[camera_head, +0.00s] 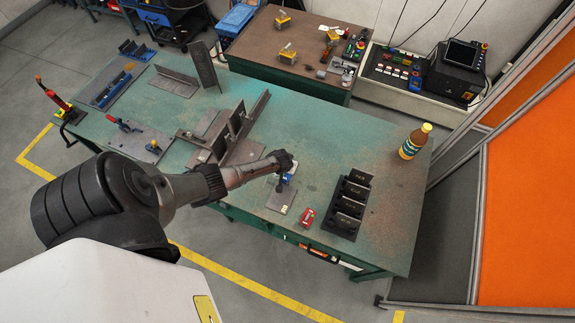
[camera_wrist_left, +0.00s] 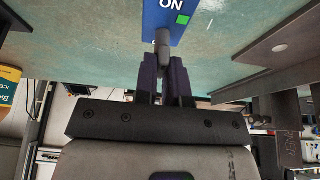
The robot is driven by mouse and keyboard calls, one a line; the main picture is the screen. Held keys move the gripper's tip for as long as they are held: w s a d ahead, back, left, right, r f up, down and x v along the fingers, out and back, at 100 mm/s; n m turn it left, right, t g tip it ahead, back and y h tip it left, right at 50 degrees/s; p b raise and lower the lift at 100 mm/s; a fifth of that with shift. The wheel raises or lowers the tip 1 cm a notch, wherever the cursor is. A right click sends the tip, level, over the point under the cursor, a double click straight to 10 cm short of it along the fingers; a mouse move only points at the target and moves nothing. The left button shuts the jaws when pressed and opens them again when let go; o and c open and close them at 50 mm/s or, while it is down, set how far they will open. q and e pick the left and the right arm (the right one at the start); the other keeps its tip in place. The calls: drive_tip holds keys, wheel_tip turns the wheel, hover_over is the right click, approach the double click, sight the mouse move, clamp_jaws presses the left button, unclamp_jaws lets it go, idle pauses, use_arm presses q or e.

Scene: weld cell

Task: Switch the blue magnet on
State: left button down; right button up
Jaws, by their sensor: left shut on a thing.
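The blue magnet (camera_head: 289,177) is on the green table, mostly hidden behind my left gripper (camera_head: 281,183) in the head view. In the left wrist view the blue magnet (camera_wrist_left: 166,17) shows a white "ON" and a green square at the top edge. There my left gripper (camera_wrist_left: 164,66) is shut on a small grey lever (camera_wrist_left: 162,42) at the near edge of the magnet. The lever points toward my gripper. The rest of the magnet is out of the wrist frame. My right gripper is not in view.
A grey plate (camera_head: 281,201) lies just in front of the magnet. A red box (camera_head: 308,216) and a black slotted rack (camera_head: 346,207) stand to the right. A steel fixture (camera_head: 229,136) stands close behind and left. A bottle (camera_head: 414,141) stands at the right edge.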

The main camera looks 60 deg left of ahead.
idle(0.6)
use_arm(q)
drive_tip(key=c, duration=1.2)
unclamp_jaws()
drive_tip(key=shift+r, duration=0.1)
drive_tip(key=shift+r+p, duration=0.3)
drive_tip(key=p+v, duration=0.2)
drive_tip(key=v, duration=1.1)
drive_tip(key=shift+p, duration=0.35)
drive_tip(key=shift+s+d, duration=0.1)
drive_tip(key=shift+f, duration=0.1)
